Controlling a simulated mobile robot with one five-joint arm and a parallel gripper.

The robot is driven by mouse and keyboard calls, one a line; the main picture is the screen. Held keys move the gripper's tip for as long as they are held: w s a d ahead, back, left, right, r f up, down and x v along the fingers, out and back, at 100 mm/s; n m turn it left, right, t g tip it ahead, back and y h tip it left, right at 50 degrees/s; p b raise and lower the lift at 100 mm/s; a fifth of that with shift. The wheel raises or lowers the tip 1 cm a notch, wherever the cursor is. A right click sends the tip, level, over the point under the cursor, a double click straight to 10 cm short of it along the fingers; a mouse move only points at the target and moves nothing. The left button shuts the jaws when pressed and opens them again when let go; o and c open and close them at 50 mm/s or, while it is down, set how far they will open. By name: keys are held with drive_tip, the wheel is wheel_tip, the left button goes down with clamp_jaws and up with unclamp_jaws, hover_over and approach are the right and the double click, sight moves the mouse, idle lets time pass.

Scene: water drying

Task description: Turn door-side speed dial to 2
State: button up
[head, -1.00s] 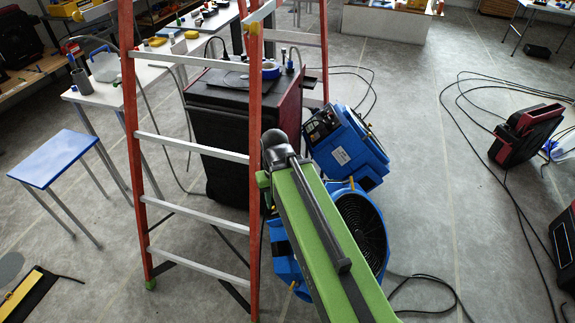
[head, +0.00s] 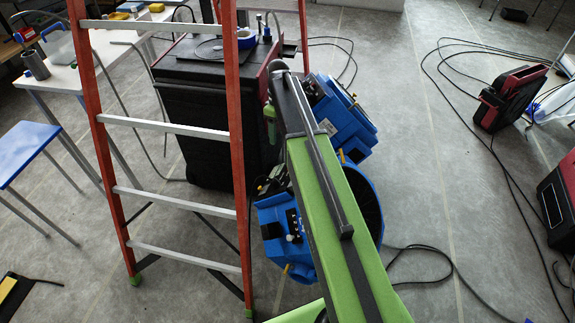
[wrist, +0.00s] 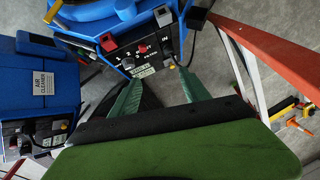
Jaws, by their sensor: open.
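In the wrist view, a blue blower (wrist: 90,24) has a dark control panel (wrist: 135,52) with a red switch (wrist: 108,42) and small white markings.
A red ladder (head: 233,130) stands close left of the near blower; its rail also crosses the wrist view's right side (wrist: 265,48). A second blue machine (head: 345,122) stands behind; a black cabinet (head: 195,130) is left of it. Cables lie on the floor to the right.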

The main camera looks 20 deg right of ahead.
drive_tip(key=w+d+f+n+b, duration=0.2)
drive_tip(key=w+d+f+n, duration=0.2)
drive_tip(key=w+d, duration=0.4)
drive_tip(key=shift+g+y, duration=0.3)
drive_tip(key=s+f+b, duration=0.1)
drive_tip(key=f+b, duration=0.4)
drive_tip(key=b, duration=0.1)
drive_tip(key=s+a+f+b, duration=0.1)
drive_tip(key=f+b, duration=0.4)
drive_tip(key=f, duration=0.1)
drive_tip(key=s+a+f+b, duration=0.1)
drive_tip(key=f+b, duration=0.5)
drive_tip(key=shift+b, duration=0.3)
drive_tip(key=shift+r, duration=0.15)
clamp_jaws()
